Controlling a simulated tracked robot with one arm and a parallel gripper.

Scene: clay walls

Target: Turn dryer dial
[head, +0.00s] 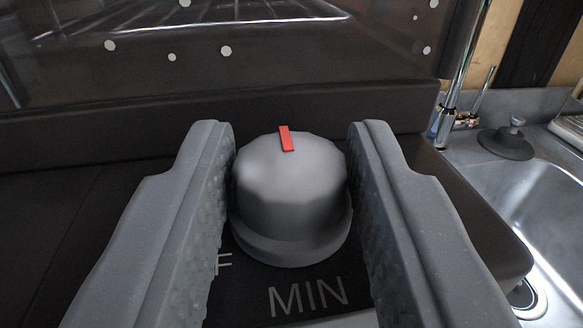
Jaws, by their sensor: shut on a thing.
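The dial (289,195) is a grey round knob with a red mark on top, in the middle of the head view. The red mark points away from me, slightly left of straight up in the picture. The dial sits on a dark panel (245,290) with "MIN" printed in front of it and part of an "F" to its left. My gripper (289,180) is shut on the dial, with one grey finger on its left side and one on its right. The fingers hide the panel on both sides.
A dark raised back panel (200,120) stands behind the dial, with a glass pane and metal rack above it. A steel sink (510,195) with a faucet (450,105) and a dark stopper (507,142) lies to the right.

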